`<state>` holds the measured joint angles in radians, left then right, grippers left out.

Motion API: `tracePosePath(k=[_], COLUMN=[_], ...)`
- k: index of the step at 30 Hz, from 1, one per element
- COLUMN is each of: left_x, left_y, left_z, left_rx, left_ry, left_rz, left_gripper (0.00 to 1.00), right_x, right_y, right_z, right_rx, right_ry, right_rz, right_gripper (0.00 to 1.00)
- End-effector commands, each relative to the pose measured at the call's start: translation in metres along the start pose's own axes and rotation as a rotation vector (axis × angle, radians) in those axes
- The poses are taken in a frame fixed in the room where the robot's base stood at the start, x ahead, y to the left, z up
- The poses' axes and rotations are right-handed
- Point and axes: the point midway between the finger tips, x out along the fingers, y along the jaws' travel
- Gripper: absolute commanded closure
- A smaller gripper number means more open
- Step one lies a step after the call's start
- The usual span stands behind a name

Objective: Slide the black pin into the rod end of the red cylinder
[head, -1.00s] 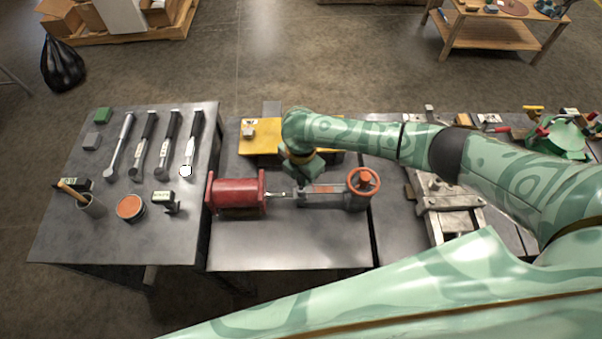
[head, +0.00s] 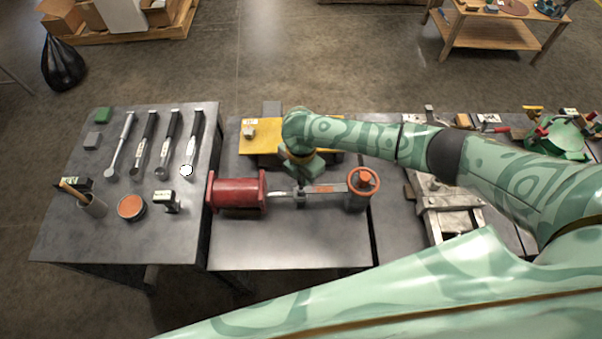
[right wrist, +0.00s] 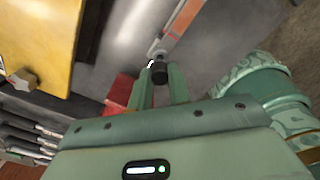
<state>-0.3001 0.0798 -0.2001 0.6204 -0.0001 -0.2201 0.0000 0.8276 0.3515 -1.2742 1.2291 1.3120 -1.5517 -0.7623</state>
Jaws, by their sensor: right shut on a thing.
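The red cylinder (head: 238,193) lies on the middle table, its steel rod (head: 280,194) pointing right. My right gripper (head: 301,194) points down at the rod end, beside a bar that runs to an orange handwheel (head: 363,181). In the right wrist view, my right gripper (right wrist: 160,88) is shut on the black pin (right wrist: 159,73), which sits between its fingertips. A small grey ring-like part (right wrist: 157,52) shows just beyond the pin, and red metal (right wrist: 120,90) lies left of the fingers. I cannot tell whether the pin has entered the rod end. My left gripper is not in view.
A grey vise (head: 450,205) stands to the right. The left table holds several tools, a tin (head: 131,207) and a cup (head: 95,206). The table front before the cylinder is clear.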

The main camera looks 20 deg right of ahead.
Motion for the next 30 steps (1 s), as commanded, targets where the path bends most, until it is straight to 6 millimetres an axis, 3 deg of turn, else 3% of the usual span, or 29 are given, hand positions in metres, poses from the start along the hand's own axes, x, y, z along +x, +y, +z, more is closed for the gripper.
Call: tracePosePath(k=[30], left_x=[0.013], left_y=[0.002], left_z=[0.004], left_rx=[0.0], left_ry=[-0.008], left_rz=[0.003], left_gripper=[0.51], right_x=[0.026], right_y=[0.0], right_z=[-0.001], right_rx=[0.0], right_ry=[0.001], right_rz=[0.0], right_gripper=[1.0])
